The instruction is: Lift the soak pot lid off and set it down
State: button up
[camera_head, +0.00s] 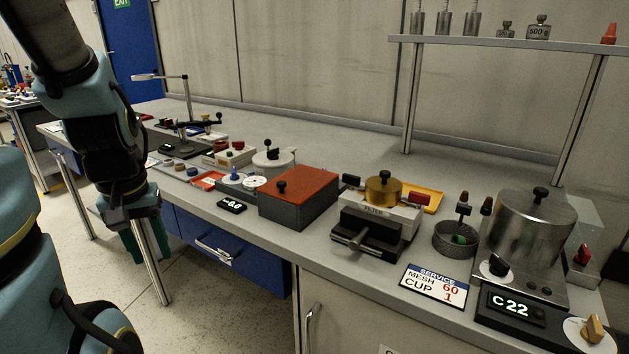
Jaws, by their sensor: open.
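A large shiny metal pot (527,240) stands at the right end of the bench on a dark unit with a "C 22" display. It looks like the soak pot. Its flat metal lid (515,203) with a black knob (540,193) is on top. My gripper (148,240) hangs at the left, off the front edge of the bench, with green fingers pointing down. It is far from the pot, open, and nothing shows between its fingers.
Left of the pot are a mesh basket (456,238), a filter unit (372,218) with a brass lid, and a red-topped box (298,198). A service sign (437,284) lies in front. An overhead shelf (490,41) carries weights.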

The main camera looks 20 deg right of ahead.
aim_at(537, 212)
jog(key=z, duration=1.75)
